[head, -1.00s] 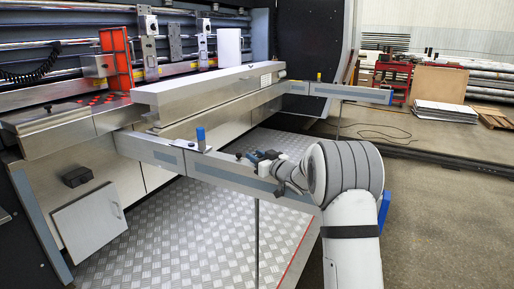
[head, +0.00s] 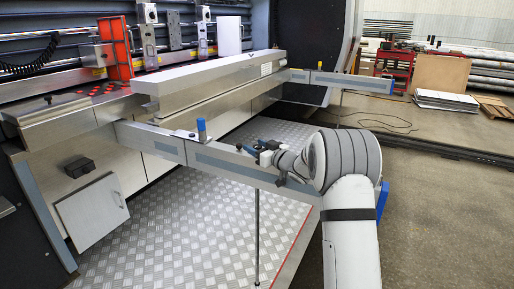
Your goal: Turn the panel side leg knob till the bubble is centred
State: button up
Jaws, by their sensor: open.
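The near rail (head: 150,138) sticks out from the machine toward the lower right. A thin dark leg (head: 257,240) stands under it on the tread plate. A blue upright knob (head: 202,130) stands on a small plate on this rail. My gripper (head: 258,152) is at the top of the rail, roughly above the leg, with its jaws open. Small dark and blue parts beside it are too small to tell apart, and any leg knob there is not clear. The bubble cannot be made out. The far rail (head: 345,81) carries another small knob (head: 318,65).
A long grey beam (head: 215,72) lies across the machine behind the near rail. A white cabinet door (head: 92,211) hangs ajar at lower left. A cable (head: 375,122) lies on the open floor at right. The tread plate (head: 170,235) below is clear.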

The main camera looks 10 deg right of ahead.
jog(key=p+v, duration=0.1)
jog(key=v, duration=0.7)
jog(key=shift+p, duration=0.3)
